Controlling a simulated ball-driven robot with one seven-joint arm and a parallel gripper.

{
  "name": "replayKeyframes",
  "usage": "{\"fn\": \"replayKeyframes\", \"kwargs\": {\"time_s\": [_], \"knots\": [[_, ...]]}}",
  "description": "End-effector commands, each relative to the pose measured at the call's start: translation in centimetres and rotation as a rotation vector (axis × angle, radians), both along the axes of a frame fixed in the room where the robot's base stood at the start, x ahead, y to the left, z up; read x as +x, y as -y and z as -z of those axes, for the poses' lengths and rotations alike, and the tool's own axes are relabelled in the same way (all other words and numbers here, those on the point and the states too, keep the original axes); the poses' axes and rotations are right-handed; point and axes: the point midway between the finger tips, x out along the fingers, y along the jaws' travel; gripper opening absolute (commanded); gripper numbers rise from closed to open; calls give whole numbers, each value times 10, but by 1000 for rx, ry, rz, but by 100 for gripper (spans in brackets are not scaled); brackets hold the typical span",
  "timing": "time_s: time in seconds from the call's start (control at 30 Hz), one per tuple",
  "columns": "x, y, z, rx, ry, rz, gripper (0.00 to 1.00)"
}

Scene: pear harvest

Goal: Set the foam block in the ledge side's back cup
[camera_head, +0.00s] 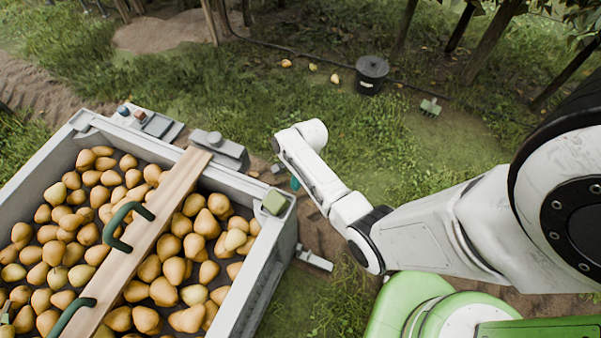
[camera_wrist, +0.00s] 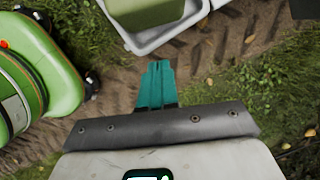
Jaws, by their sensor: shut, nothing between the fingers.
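A green block (camera_head: 274,201), which looks like the foam block, sits at the near right corner of the pear bin's rim. In the wrist view the green block (camera_wrist: 152,12) is cut off by the top edge and sits inside a grey-rimmed cup (camera_wrist: 172,38). My gripper (camera_wrist: 158,66) has teal fingers closed together, with nothing between them. The fingertips point toward the cup and appear apart from it. I cannot tell which cup is the ledge side's back one.
The grey bin (camera_head: 262,262) is full of pears (camera_head: 172,270). A wooden plank (camera_head: 150,220) with green handles (camera_head: 117,240) crosses it. Grey fittings (camera_head: 222,148) sit on its far rim. A dark bucket (camera_head: 371,74) stands on the grass, with open ground between.

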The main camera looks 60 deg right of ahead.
Motion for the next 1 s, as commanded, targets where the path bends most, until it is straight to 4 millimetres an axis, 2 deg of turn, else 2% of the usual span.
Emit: {"fn": "replayKeyframes", "kwargs": {"time_s": [0.03, 0.2, 0.67, 0.9, 1.0], "knots": [[4, -9, -5, -1, 2, -8, 0], [9, -24, -4, -1, 2, -4, 0], [11, -29, -3, -1, 2, -3, 0], [17, -50, -4, 5, -2, -8, 0], [17, -53, -1, 7, -3, -8, 0]]}}
